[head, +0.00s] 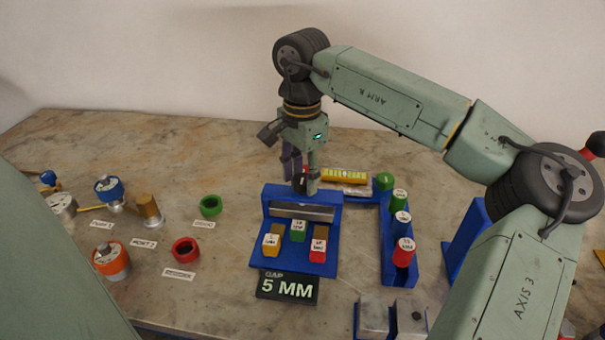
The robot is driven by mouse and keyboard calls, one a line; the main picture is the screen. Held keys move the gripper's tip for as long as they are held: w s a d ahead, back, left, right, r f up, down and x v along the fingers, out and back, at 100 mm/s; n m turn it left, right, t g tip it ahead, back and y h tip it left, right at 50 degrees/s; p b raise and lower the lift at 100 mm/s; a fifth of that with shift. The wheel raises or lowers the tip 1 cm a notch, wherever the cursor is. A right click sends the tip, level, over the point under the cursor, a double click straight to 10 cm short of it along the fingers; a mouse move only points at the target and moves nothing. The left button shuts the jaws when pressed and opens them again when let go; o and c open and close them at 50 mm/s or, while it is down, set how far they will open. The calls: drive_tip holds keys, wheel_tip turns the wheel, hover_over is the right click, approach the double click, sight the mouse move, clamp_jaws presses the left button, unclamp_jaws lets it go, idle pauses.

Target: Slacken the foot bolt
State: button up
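My gripper (300,184) points down over the back edge of a blue fixture (257,255). Its two fingers show with a small dark and reddish thing between or behind them. I cannot tell whether they grip it. The fixture has a grey metal bar (300,211) across its back. In front of the bar sit a yellow-topped block (271,244), a green block (298,231) and a red block (318,250), with small labels. A black sign reading "GAP 5 MM" (287,287) stands at its front. I cannot make out which part is the foot bolt.
A blue rack (390,268) at the right holds green, blue and red labelled cylinders. Blue-topped (109,188) and orange (111,260) vessels stand left, near a green ring (210,206) and a red ring (185,251). A yellow labelled bar (345,176) lies behind. Grey metal blocks (374,318) are front right.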

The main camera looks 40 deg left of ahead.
sight(302, 178)
drive_tip(key=shift+o, duration=1.3)
drive_tip(key=shift+r, duration=0.1)
wheel_tip(302, 178, up, 12)
